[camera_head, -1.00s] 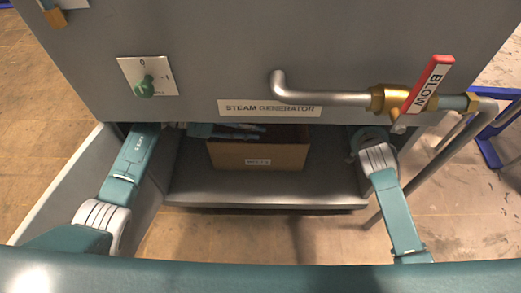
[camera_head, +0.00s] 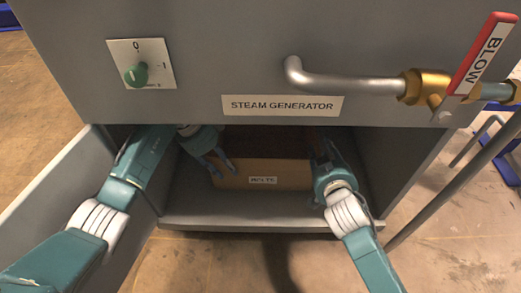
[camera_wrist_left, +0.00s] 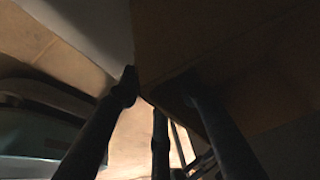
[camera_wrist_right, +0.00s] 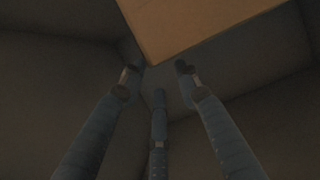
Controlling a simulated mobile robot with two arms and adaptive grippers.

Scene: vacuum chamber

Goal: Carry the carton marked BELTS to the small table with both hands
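The brown carton (camera_head: 287,174) sits in the open bay under the steam generator; its small white front label is too small to read surely. My left gripper (camera_head: 218,172) is open at the carton's left front corner. In the left wrist view (camera_wrist_left: 158,92) its fingers are spread, one across the carton's face (camera_wrist_left: 215,45). My right gripper (camera_head: 318,150) is at the carton's right end. In the right wrist view (camera_wrist_right: 157,80) its fingers are spread around a lower corner of the carton (camera_wrist_right: 195,25). Contact cannot be told. The small table is not in view.
The bay has a grey floor with a front lip (camera_head: 245,222) and side walls close to both arms. A cabinet panel with a knob (camera_head: 137,74), a pipe and a red BLOW lever (camera_head: 484,52) hangs above. An open door panel (camera_head: 65,195) stands at left.

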